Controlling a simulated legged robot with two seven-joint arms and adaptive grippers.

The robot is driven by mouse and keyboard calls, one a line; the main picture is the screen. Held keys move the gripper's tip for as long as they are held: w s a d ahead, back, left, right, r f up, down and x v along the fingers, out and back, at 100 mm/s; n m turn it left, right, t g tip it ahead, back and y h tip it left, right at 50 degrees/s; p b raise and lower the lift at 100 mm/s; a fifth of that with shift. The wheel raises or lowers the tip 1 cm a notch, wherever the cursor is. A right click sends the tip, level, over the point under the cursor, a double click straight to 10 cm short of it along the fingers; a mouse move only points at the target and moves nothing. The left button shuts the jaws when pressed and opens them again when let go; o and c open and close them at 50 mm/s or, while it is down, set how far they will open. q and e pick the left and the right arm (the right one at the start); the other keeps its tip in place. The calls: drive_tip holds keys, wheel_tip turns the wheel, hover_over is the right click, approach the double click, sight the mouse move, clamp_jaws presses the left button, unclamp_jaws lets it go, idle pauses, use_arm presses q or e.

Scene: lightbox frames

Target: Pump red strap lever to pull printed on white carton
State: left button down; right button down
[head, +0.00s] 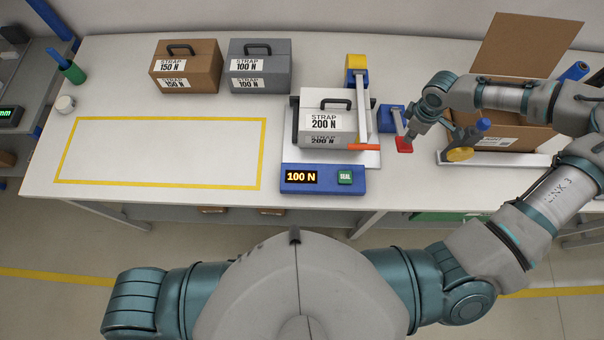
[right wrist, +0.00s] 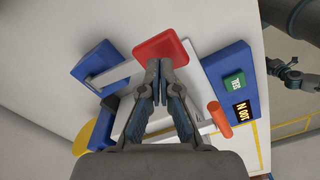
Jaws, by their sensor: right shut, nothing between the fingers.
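The white carton (head: 328,122), marked STRAP 200 N, stands on the strapping stand's white plate (head: 372,158). The blue display box (head: 300,188) in front reads 100 N and has a green SEAL button (head: 345,177). The red lever pad (head: 404,146) is at the end of a light arm from a small blue block (head: 391,112), right of the carton. My right gripper (right wrist: 157,66) is shut and empty, its fingertips over the red pad (right wrist: 165,44); I cannot tell whether they touch. My left gripper does not show clearly in any view.
A brown carton (head: 186,68) marked 150 N and a grey one (head: 260,68) marked 100 N stand at the back. A yellow-outlined area (head: 160,121) on the left is empty. An orange handle (head: 364,147) sticks out beside the white carton. An open cardboard box (head: 515,85) stands right.

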sight(403, 146)
drive_tip(key=shift+f, duration=0.1)
idle(0.3)
drive_tip(key=shift+f+b, duration=2.55)
drive_tip(key=shift+f, duration=0.8)
drive_tip(key=shift+r, duration=0.2)
wheel_tip(403, 146, up, 7)
drive_tip(key=p, duration=0.5)
drive_tip(key=shift+f+p, duration=0.15)
drive_tip(key=shift+p, duration=0.2)
drive_tip(key=shift+f, duration=0.15)
idle(0.7)
